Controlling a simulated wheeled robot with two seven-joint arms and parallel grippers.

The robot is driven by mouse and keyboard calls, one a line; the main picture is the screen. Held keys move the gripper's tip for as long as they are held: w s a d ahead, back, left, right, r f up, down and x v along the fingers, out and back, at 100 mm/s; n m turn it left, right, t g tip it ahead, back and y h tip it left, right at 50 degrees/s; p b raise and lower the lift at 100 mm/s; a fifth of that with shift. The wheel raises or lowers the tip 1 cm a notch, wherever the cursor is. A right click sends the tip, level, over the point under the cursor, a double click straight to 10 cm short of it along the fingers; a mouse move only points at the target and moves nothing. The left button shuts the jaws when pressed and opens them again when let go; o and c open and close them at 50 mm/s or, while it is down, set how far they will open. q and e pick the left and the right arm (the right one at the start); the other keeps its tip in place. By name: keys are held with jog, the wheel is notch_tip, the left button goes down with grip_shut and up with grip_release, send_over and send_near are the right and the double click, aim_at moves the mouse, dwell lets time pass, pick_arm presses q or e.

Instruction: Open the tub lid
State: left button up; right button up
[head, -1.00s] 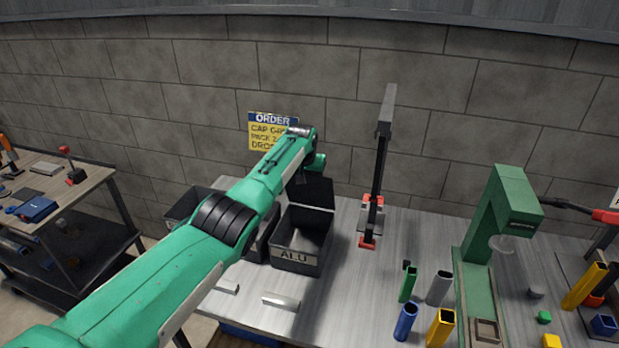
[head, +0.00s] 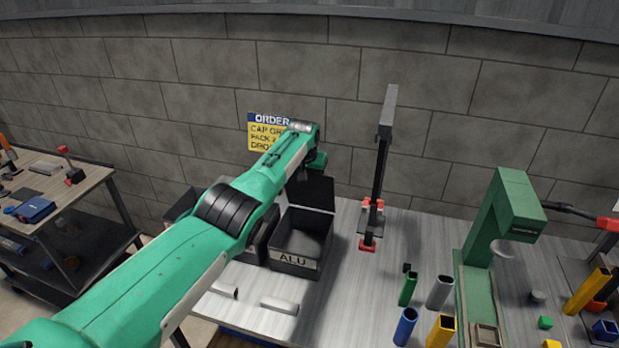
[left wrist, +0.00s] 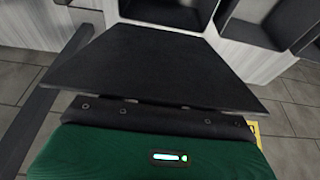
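The black tub labelled ALU (head: 296,262) stands on the bench, its top open. Its dark lid (head: 314,192) stands raised at the tub's back edge. In the left wrist view a broad dark panel (left wrist: 165,62), which looks like this lid, fills the middle, with open bins beyond it. My left arm reaches over from the left, and its gripper (head: 314,163) is just above and behind the raised lid. Its fingers are hidden in both views, so I cannot tell their opening or whether they touch the lid. My right gripper is out of view.
Another dark bin (head: 180,204) sits left of the tub, partly behind my arm. A black post (head: 382,160) with red clamps stands close on the right. Coloured tubes (head: 408,290) and a green press (head: 500,215) are farther right. Small pale pieces (head: 279,305) lie in front.

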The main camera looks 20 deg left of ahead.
pick_arm(q)
jog(key=shift+p+v, duration=0.5)
jog(key=shift+v, duration=0.8)
jog(key=b+v, duration=0.3)
jog(key=v, duration=0.8)
